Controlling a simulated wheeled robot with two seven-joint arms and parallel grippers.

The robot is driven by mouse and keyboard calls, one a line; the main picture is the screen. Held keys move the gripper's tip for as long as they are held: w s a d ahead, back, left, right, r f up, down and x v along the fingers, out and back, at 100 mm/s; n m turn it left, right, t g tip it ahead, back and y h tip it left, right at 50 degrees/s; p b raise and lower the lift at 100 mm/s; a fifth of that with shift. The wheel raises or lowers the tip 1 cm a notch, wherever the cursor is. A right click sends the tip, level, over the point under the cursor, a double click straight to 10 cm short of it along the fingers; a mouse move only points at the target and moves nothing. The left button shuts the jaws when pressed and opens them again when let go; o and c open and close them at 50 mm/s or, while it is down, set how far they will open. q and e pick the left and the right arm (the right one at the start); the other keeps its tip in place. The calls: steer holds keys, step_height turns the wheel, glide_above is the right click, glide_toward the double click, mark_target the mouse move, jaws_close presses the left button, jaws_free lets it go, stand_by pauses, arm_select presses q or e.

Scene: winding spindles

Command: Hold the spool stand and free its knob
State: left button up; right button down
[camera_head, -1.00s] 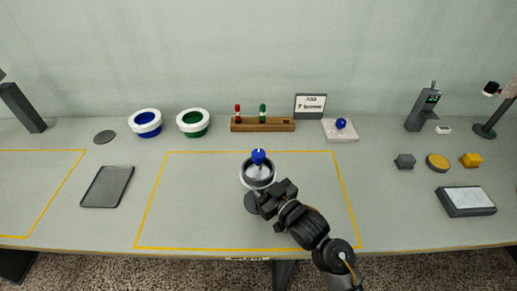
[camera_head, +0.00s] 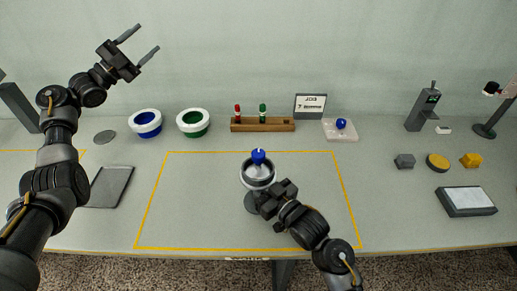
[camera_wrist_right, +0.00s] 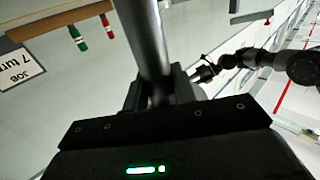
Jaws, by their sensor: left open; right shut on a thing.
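The spool stand has a round dark base (camera_head: 251,203), a grey-rimmed cup-like top (camera_head: 246,175) and a blue knob (camera_head: 258,157) at its centre. It stands upright inside the yellow-outlined area. My right gripper (camera_head: 264,195) is shut on the stand's post below the top; its fingertips are mostly hidden in the head view. In the right wrist view the dark post (camera_wrist_right: 148,40) rises from between the jaws. My left gripper (camera_head: 147,41) is open and empty, raised high at the left, well away from the knob.
A wooden rack (camera_head: 262,125) holds red and green pegs. A job sign (camera_head: 310,105) and a pale tray (camera_head: 341,132) with a blue ball stand right of it. A dark tray (camera_head: 112,186) lies left.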

arm_select(q)
steer(key=s+d+r+m+g, duration=0.4)
steer(key=d+m, duration=0.3)
steer(key=d, duration=0.4)
steer(key=s+d+r+m+g, duration=0.25)
steer(key=d+m+g, duration=0.4)
steer(key=d, duration=0.35)
steer(key=s+d+r+m+g, duration=0.3)
steer(key=s+d+m+g, duration=0.2)
steer(key=d+m, duration=0.45)
steer(key=s+d+f+m+g+y, duration=0.2)
steer(key=s+d+f+m+y, duration=0.2)
steer(key=s+d+m+y, duration=0.5)
steer(key=m+t+y, duration=0.3)
steer(key=m+y, duration=0.5)
steer(key=y, duration=0.1)
glide_above(259, 153)
step_height(259, 153, down, 12)
step_height(259, 153, down, 12)
steer(key=shift+f, duration=0.1)
